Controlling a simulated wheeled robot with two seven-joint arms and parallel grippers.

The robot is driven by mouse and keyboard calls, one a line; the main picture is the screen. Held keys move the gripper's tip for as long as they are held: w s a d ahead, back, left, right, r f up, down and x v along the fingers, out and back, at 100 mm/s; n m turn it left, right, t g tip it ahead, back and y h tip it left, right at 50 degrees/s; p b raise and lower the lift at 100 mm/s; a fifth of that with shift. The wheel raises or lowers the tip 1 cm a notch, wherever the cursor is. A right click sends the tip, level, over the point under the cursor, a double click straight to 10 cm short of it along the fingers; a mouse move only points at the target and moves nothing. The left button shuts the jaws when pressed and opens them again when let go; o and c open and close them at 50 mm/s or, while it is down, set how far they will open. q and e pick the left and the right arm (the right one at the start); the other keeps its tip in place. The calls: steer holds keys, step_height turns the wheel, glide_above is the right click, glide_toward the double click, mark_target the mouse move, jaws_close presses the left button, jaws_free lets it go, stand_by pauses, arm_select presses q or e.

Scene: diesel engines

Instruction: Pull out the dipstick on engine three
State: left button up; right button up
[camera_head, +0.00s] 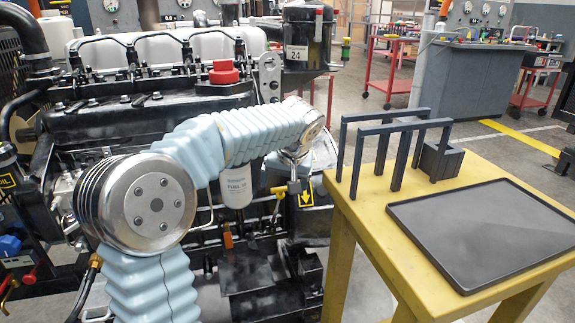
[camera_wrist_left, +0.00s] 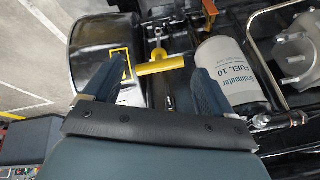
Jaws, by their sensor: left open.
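In the left wrist view, the yellow handle (camera_wrist_left: 163,66) shows between the two spread fingertips of my open left gripper (camera_wrist_left: 153,75). No contact shows, and I cannot tell how far apart in depth they are. My right gripper is not in view.
A yellow table (camera_head: 365,225) on the right holds a dark rack (camera_head: 397,140) and a flat black tray (camera_head: 490,232). The white fuel filter (camera_wrist_left: 232,75) stands close to my right-hand finger in the wrist view. Red carts and a grey bench (camera_head: 470,85) stand behind.

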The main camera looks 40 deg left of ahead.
arm_select(q)
steer(key=v, duration=1.1)
steer(key=shift+r+p, duration=0.2)
steer(key=shift+p, duration=0.2)
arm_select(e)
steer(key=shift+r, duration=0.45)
